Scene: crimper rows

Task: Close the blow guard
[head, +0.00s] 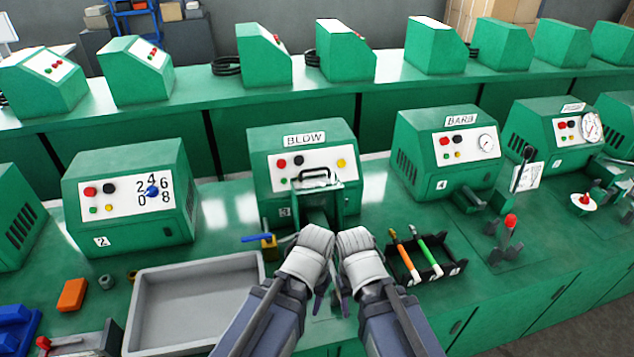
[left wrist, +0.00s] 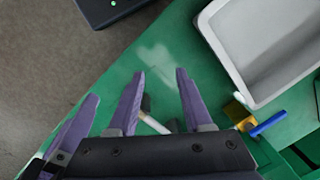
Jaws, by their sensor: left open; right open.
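The green BLOW machine (head: 264,178) stands at the middle of the bench in the head view. Its guard (head: 331,193), a see-through panel with a dark handle (head: 300,182), sits in front of the machine's white control panel. It appears raised, with a dark opening below it. My left gripper (head: 320,298) and right gripper (head: 343,300) are side by side in front of the machine, nearer than the guard and apart from it. Both are open and empty. The left gripper (left wrist: 158,75) also shows its spread purple fingers in the left wrist view, where the guard is not visible.
A grey tray (head: 141,312) lies to the left, with a yellow block with a blue lever (head: 269,247) beside it. A black rack with colored tools (head: 440,272) stands just to the right. A BARB machine (head: 422,150) and a red-topped lever (head: 509,228) are farther right.

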